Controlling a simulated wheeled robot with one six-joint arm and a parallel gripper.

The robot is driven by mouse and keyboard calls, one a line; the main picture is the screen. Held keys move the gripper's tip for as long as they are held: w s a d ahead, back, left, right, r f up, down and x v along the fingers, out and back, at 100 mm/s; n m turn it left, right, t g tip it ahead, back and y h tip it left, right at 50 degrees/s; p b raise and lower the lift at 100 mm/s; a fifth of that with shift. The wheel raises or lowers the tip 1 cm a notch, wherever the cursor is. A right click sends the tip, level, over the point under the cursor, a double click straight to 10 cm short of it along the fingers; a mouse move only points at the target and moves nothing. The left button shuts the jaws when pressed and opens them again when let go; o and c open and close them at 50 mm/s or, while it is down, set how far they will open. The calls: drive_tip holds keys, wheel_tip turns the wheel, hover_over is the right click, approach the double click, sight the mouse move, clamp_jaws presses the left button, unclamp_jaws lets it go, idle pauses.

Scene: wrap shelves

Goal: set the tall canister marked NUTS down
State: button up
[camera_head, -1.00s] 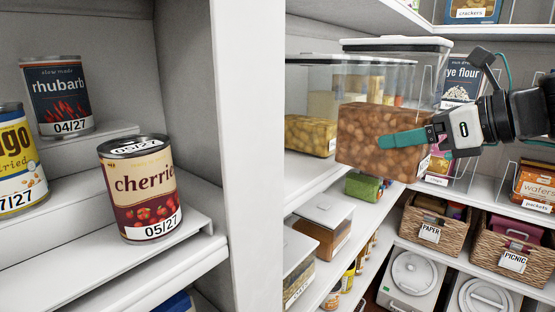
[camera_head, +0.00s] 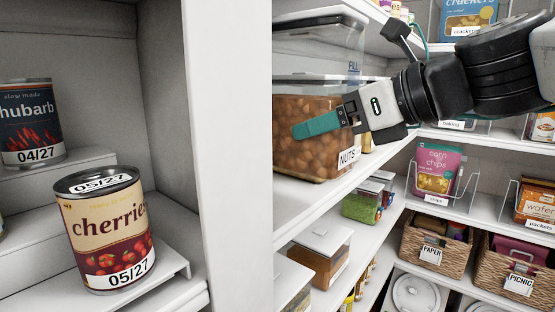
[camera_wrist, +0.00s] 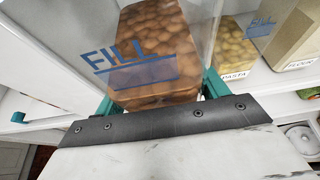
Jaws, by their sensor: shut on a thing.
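The tall clear canister marked NUTS (camera_head: 300,165) has brown nuts in its lower part and a FILL line higher up. It stands upright at the right wall shelf (camera_head: 305,202), its base at or just above the surface; I cannot tell if it touches. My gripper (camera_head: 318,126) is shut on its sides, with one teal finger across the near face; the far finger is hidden. In the wrist view, the canister (camera_wrist: 155,45) sits between both teal fingers (camera_wrist: 160,92).
In the wrist view, a PASTA canister (camera_wrist: 238,62) and a FLOUR container (camera_wrist: 285,35) stand close by the nuts. A white upright panel (camera_head: 237,150) divides this shelf from the left shelf, where a cherries can (camera_head: 105,235) stands. Lower shelves hold boxes and baskets (camera_head: 435,250).

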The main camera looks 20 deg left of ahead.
sight(349, 140)
drive_tip(key=w+a, duration=0.1)
drive_tip(key=a, duration=0.1)
drive_tip(key=w+a, duration=0.1)
drive_tip(key=a, duration=0.2)
drive_tip(key=w+a, duration=0.1)
drive_tip(key=a, duration=0.2)
drive_tip(key=shift+w+a+r, duration=0.1)
drive_tip(key=shift+w+a, duration=0.05)
drive_tip(key=shift+a, duration=0.05)
drive_tip(key=shift+f, duration=0.55)
drive_tip(key=shift+d+f, duration=0.15)
drive_tip(key=shift+f, duration=2.55)
drive_tip(key=shift+w+a+f, duration=0.1)
drive_tip(key=shift+a+f, duration=0.1)
drive_tip(key=shift+f, duration=0.25)
drive_tip(key=o, duration=1.6)
drive_tip(key=shift+o, duration=0.2)
drive_tip(key=shift+d+r, duration=0.2)
drive_tip(key=v, duration=1.1)
drive_tip(key=shift+s+d+r, duration=0.1)
drive_tip(key=shift+s+d, duration=0.1)
drive_tip(key=shift+s, duration=0.05)
